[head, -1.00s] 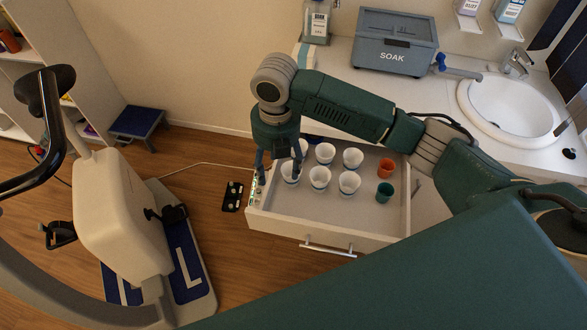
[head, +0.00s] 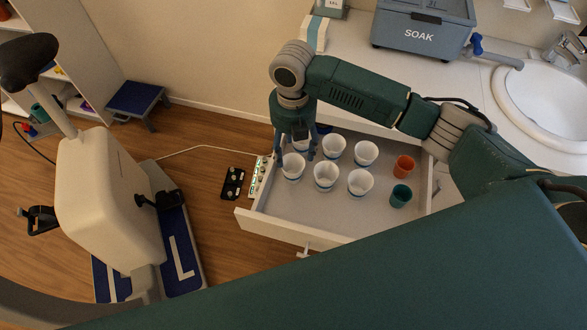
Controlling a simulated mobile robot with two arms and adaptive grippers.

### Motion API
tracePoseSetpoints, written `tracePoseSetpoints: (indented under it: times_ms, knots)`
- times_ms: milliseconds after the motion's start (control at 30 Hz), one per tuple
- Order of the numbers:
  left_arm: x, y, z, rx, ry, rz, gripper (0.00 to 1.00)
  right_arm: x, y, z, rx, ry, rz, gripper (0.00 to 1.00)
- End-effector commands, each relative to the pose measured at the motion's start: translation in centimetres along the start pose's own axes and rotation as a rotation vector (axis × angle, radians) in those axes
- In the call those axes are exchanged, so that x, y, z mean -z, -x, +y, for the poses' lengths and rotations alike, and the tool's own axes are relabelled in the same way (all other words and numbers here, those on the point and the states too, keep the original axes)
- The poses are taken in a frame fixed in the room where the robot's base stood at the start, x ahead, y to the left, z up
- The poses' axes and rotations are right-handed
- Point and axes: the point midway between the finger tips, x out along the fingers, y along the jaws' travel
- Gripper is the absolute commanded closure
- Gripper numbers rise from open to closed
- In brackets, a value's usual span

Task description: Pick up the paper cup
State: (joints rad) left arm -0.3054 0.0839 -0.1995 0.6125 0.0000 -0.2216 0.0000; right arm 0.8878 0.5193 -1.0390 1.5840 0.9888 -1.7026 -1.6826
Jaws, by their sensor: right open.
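Several white paper cups with blue bands stand upright in an open drawer (head: 300,225). One is the front-left paper cup (head: 292,170), with another behind it (head: 300,146) partly hidden by my gripper. Others are the front-middle cup (head: 326,177), front-right cup (head: 360,184), back-middle cup (head: 334,147) and back-right cup (head: 366,153). My right gripper (head: 296,158) points down over the left cups, open, one finger on each side of them in the picture. I cannot tell its height or whether it touches a cup. My left gripper is out of view.
An orange cup (head: 404,166) and a green cup (head: 400,196) stand at the drawer's right. The drawer's left wall is close to my gripper. A SOAK bin (head: 424,28) and sink (head: 545,100) are on the counter. An exercise bike (head: 110,200) stands left.

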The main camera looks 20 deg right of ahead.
Motion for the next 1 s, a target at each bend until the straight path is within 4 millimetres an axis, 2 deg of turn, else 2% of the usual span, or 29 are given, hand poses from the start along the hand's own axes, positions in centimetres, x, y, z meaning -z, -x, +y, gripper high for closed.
tracePoseSetpoints:
  times_ms: [167, 267, 533, 833, 867, 933, 1000]
  knots:
    - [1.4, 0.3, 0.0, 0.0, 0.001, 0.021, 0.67, 0.0, -1.7, 0.0, 0.0, 0.0, 0.0, 0.39]
    - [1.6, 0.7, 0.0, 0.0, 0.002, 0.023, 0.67, 0.0, -2.4, 0.0, 0.002, -0.001, 0.0, 0.39]
    - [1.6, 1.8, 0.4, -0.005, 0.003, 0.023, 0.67, 0.0, -6.3, 0.0, 0.001, 0.0, 0.0, 0.39]
    - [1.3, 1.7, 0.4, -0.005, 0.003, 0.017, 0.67, -0.1, -7.1, 0.1, 0.0, 0.0, -0.002, 0.39]
    - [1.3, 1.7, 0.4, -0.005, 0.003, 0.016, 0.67, -0.1, -7.1, 0.1, 0.0, 0.0, -0.002, 0.41]
    - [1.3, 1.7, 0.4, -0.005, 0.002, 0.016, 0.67, -0.1, -7.1, 0.1, 0.0, 0.0, -0.002, 0.55]
    - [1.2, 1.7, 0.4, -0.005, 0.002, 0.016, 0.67, -0.1, -7.1, 0.1, 0.0, 0.0, -0.002, 0.59]
